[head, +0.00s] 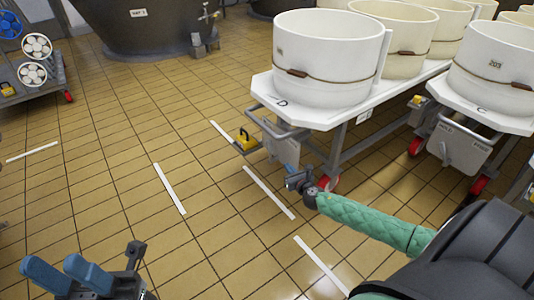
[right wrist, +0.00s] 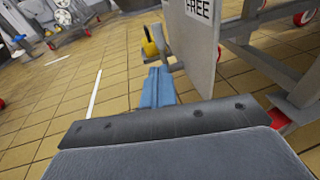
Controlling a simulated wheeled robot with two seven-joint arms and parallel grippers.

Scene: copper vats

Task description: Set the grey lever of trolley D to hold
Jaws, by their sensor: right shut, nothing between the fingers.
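Trolley D (head: 262,86) stands right of centre in the head view, a white top marked D on a grey frame. A grey plate (head: 283,150) hangs under its near end; in the right wrist view that plate (right wrist: 203,60) bears the word FREE. A yellow part (head: 245,138) on a grey bar sticks out left of it, also in the right wrist view (right wrist: 150,45). I cannot clearly tell the grey lever apart. My right gripper (head: 291,178) is shut and empty, its blue fingertips (right wrist: 157,85) just below the bar and plate. My left gripper (head: 68,272) is open and empty.
White tubs (head: 325,50) stand on the trolleys. Trolley C (head: 485,105) is on the right, with red wheels (head: 478,186). A dark vat (head: 140,30) is at the back and a cart (head: 35,80) at the left. Tiled floor with white strips lies clear in the middle.

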